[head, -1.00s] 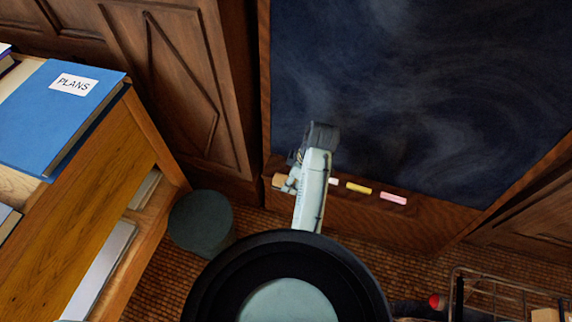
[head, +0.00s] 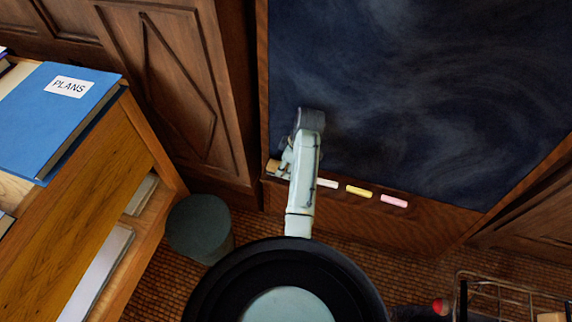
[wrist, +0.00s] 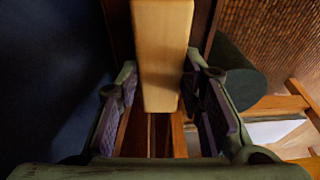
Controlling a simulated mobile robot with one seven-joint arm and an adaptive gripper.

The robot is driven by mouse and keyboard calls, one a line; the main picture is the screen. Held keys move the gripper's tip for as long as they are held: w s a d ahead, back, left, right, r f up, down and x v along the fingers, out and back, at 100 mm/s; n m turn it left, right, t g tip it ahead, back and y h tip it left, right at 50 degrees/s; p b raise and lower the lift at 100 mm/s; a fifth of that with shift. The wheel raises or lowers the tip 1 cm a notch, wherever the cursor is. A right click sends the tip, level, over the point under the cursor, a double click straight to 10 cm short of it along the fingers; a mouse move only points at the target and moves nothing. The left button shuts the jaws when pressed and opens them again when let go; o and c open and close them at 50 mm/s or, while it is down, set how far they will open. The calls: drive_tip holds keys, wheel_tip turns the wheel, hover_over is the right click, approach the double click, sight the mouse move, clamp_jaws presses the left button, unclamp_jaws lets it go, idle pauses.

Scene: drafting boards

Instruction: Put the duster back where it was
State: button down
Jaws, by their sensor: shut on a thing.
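The duster is a pale wooden block (wrist: 163,55) between the two fingers of my gripper (wrist: 160,95) in the wrist view. My gripper is shut on it. In the head view only a small tan end of the duster (head: 272,167) shows, left of my gripper (head: 284,168), at the lower left corner of the blackboard (head: 420,90). My arm hides the rest. The wooden ledge (head: 345,207) runs along the board's foot. I cannot tell whether the duster touches the ledge or the board.
White (head: 327,183), yellow (head: 359,191) and pink chalk (head: 394,201) lie on the ledge to the right of my arm. A dark green bin (head: 199,228) stands at left, beside a wooden cabinet (head: 95,205) with a blue book (head: 55,115). A wire cart (head: 500,285) is at lower right.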

drive_tip(key=c, duration=1.1)
unclamp_jaws()
drive_tip(key=p+v, duration=0.5)
drive_tip(key=v, duration=0.7)
